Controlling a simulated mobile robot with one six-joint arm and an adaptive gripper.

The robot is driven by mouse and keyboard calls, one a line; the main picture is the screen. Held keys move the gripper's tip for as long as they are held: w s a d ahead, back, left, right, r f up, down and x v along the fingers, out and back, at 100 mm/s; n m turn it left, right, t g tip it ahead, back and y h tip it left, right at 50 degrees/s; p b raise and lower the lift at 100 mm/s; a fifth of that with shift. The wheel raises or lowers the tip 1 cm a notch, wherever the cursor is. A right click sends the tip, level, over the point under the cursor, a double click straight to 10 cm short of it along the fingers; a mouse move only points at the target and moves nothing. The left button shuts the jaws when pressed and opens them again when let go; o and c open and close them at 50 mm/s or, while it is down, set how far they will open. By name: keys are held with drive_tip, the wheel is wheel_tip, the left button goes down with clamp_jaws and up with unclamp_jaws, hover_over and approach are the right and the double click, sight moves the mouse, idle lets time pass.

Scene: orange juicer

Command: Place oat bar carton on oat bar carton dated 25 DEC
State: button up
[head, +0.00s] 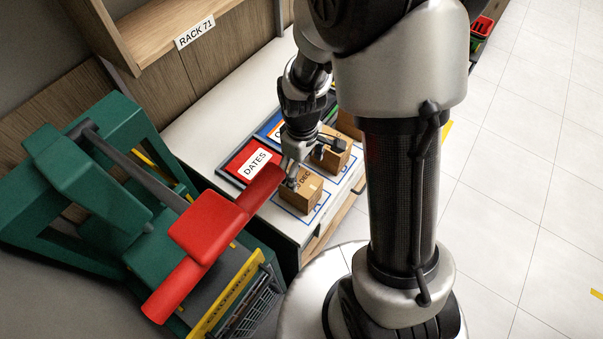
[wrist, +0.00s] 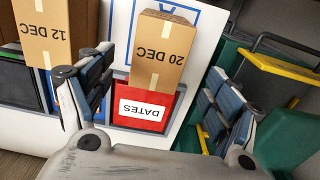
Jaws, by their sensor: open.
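A brown carton marked 20 DEC (wrist: 163,50) stands at the middle of the wrist view. It appears as the nearer carton (head: 299,199) in the head view, its date partly covered. A second brown carton marked 12 DEC (wrist: 45,35) is at the upper left of the wrist view and farther along the counter in the head view (head: 333,158). My gripper (head: 311,164) is open and empty above the nearer carton. Its fingers (wrist: 160,75) appear on either side of the 20 DEC carton in the wrist view. I cannot read a 25 DEC label.
A red tray labelled DATES (head: 238,163) lies beside the cartons on the white counter (head: 205,122). A blue-outlined place marked A (head: 312,211) is under the nearer carton. A green machine with a red bar (head: 207,226) stands close by at the left. A wooden rack (head: 150,35) rises behind.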

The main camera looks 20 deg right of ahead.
wheel_tip(320, 180, up, 5)
wheel_tip(320, 180, up, 13)
drive_tip(key=m+t, duration=0.2)
drive_tip(key=m, duration=0.1)
hover_over(301, 180)
drive_tip(key=s, duration=0.6)
drive_tip(key=s+r+m+t, duration=0.2)
drive_tip(key=s+r+m, duration=0.2)
drive_tip(key=s, duration=0.5)
wheel_tip(301, 180, up, 3)
drive_tip(key=shift+f+t+p, duration=0.15)
drive_tip(key=shift+t+p, duration=0.15)
drive_tip(key=shift+d, duration=0.1)
